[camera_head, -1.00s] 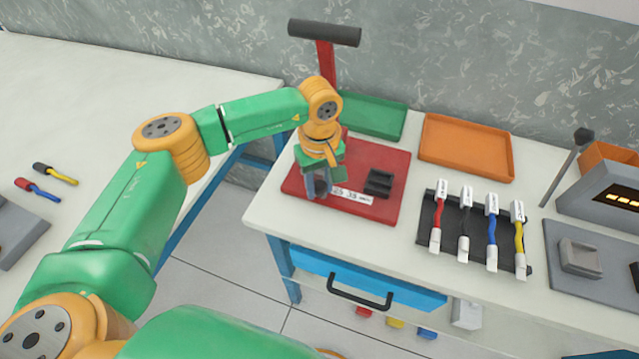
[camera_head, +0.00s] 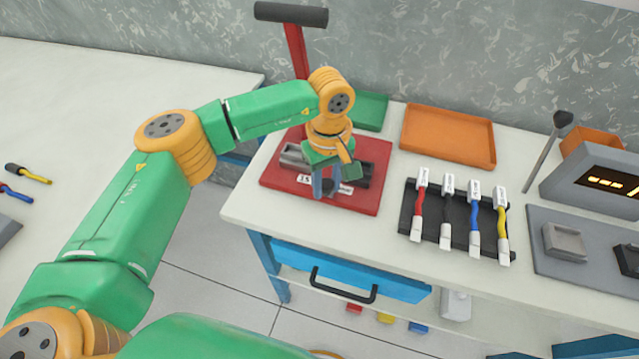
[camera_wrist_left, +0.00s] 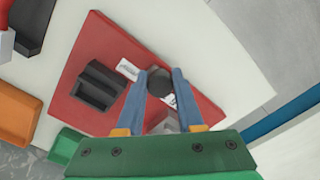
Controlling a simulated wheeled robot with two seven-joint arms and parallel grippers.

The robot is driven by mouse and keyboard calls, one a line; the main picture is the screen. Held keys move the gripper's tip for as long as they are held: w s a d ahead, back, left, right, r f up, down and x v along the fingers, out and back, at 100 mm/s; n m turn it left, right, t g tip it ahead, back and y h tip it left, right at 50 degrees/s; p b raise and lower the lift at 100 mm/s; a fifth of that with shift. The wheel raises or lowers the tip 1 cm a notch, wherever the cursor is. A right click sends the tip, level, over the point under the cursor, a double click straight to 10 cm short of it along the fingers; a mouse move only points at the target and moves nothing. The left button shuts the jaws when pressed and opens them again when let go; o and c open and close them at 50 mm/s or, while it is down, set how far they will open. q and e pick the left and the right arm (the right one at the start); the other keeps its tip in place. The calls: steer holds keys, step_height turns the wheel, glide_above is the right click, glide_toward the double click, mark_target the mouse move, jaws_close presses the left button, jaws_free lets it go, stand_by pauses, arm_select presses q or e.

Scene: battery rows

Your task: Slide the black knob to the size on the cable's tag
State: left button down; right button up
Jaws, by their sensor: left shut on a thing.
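My left gripper (camera_head: 327,190) reaches down over the red base plate (camera_head: 283,188) of the press and is shut. In the left wrist view its blue fingers (camera_wrist_left: 160,88) close around the round black knob (camera_wrist_left: 159,81). The knob sits on the white size strip (camera_wrist_left: 128,69), whose left part (camera_head: 304,180) shows in the head view. The fingers cover part of the strip, and its figures are too small to read surely. Red, black, blue and yellow cables with white tags (camera_head: 474,188) lie on a black rack (camera_head: 431,236). The tag print is not readable. My right gripper is out of view.
A dark grooved block (camera_wrist_left: 98,86) sits on the red plate beside the strip. The red lever with a dark handle (camera_head: 291,14) rises behind. Green (camera_head: 371,110) and orange (camera_head: 448,135) trays stand at the back. A blue drawer (camera_head: 350,272) is below the table edge.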

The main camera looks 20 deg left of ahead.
mark_target(329, 184)
arm_select(q)
steer(key=c, duration=0.7)
jaws_free()
steer(key=shift+d, duration=0.1)
steer(key=shift+o, duration=0.8)
steer(key=shift+d, duration=0.15)
steer(key=shift+w+r, duration=0.1)
steer(key=shift+r, duration=0.3)
step_height(329, 184, up, 6)
steer(key=shift+r+b, duration=0.15)
steer(key=shift+b, duration=0.3)
